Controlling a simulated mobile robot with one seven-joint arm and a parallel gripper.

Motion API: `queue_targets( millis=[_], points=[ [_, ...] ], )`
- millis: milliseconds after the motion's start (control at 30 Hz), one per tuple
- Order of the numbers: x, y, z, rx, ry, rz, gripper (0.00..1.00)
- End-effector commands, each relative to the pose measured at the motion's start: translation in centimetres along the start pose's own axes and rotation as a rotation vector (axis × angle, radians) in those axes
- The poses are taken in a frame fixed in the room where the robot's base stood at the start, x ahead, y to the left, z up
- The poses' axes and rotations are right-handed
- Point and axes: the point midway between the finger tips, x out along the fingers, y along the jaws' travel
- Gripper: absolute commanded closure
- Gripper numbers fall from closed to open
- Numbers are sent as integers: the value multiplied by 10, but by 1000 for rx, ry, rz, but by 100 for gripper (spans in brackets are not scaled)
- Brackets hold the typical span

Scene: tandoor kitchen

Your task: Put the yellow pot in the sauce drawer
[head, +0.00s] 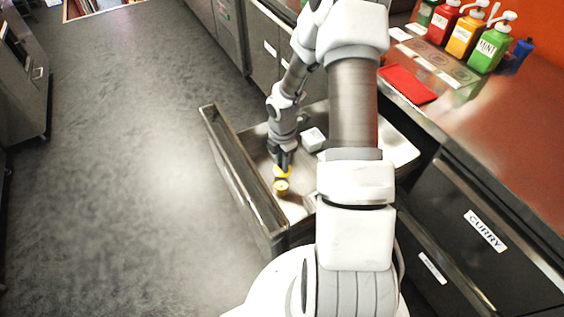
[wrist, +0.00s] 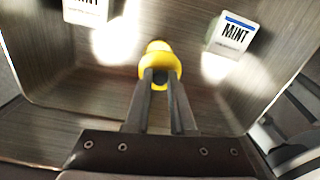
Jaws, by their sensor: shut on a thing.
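The yellow pot (wrist: 157,58) is between the fingertips of my gripper (wrist: 160,82), which is shut on it. In the head view the yellow pot (head: 282,186) shows just below my gripper (head: 282,162), inside the open drawer (head: 238,180). The pot is over the drawer's metal floor; I cannot tell whether it touches the floor. The drawer's label is not in view. My fingers hide part of the pot in the wrist view.
A closed CURRY drawer (head: 470,240) is at right.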

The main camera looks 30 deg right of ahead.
Motion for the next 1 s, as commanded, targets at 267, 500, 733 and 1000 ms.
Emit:
queue_targets(
  millis=[267,500,733,1000],
  points=[
    [5,2,2,-5,-1,0,100],
    [19,2,2,-5,-1,0,100],
    [41,2,2,-5,-1,0,100],
    [63,2,2,-4,-1,0,100]
  ],
)
